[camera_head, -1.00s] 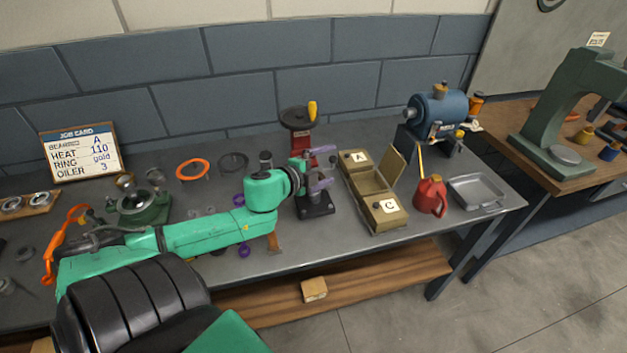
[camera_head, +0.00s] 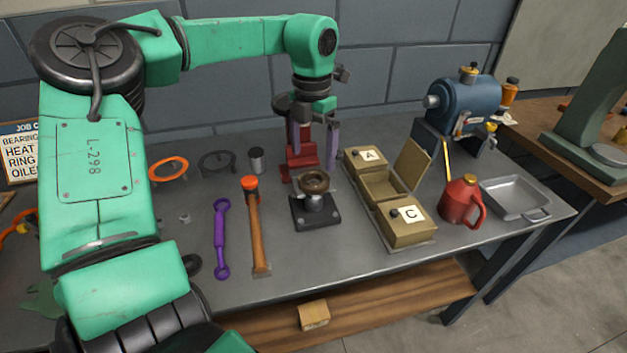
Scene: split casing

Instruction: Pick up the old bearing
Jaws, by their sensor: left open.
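A brownish ring (camera_head: 315,181), which looks like the old bearing, sits on top of a post on a square black stand (camera_head: 316,215) near the middle of the bench. My left gripper (camera_head: 316,150) hangs pointing down, its two purple-grey fingers apart with nothing between them. In the picture its fingertips are just above the ring and to either side of it; the height gap is hard to judge. My right gripper is not in view.
A red-based device (camera_head: 299,166) stands behind my fingers. A hammer (camera_head: 257,225) and purple wrench (camera_head: 221,240) lie to the left. Boxes labelled A and C (camera_head: 407,226), a red oil can (camera_head: 461,202), a grey tray (camera_head: 515,198) and a blue motor (camera_head: 466,103) are to the right.

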